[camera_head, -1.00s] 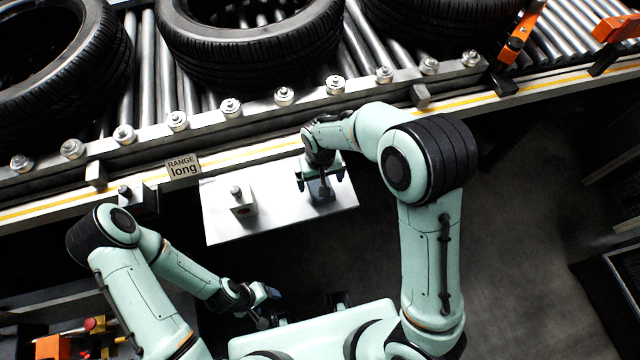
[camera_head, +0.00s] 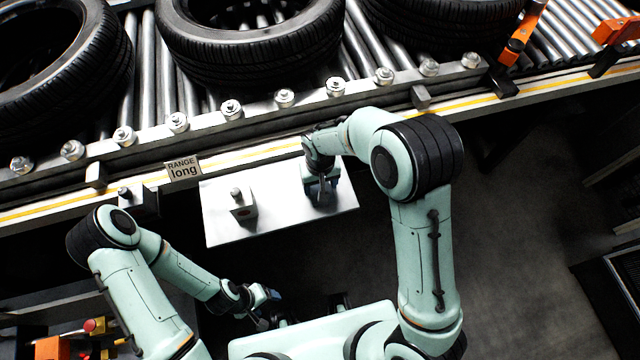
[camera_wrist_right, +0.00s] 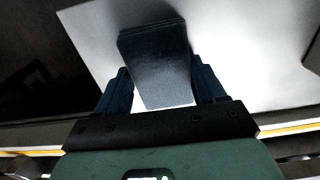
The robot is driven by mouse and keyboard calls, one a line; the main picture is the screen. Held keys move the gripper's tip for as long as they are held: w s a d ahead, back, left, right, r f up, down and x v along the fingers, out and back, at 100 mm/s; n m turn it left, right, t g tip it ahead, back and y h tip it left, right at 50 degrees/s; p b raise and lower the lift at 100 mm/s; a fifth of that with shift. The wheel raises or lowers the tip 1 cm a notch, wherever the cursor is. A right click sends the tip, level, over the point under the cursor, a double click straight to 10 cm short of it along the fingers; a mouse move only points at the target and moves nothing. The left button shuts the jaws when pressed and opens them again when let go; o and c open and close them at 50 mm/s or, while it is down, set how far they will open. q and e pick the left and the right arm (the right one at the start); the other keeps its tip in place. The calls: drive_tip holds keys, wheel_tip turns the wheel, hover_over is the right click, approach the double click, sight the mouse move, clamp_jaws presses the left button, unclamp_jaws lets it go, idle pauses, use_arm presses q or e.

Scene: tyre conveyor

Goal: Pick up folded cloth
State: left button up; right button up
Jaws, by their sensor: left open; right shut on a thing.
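The folded cloth (camera_wrist_right: 155,62) is a dark blue-grey stack in the right wrist view. It stands between the two fingers of my right gripper (camera_wrist_right: 161,90), which is shut on it. In the head view my right gripper (camera_head: 322,184) points down over the right part of the white shelf (camera_head: 270,219), and hides most of the cloth there. I cannot tell whether the cloth touches the shelf. My left gripper (camera_head: 268,299) is open and empty, low near my body, away from the shelf.
A small metal block with a knob (camera_head: 242,206) stands on the shelf left of my right gripper. Behind the shelf runs the roller conveyor (camera_head: 357,60) with large black tyres (camera_head: 250,45).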

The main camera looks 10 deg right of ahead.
use_arm(q)
drive_tip(key=shift+w+r+p, duration=0.85)
drive_tip(key=shift+r, duration=0.3)
use_arm(e)
wheel_tip(320, 180, up, 20)
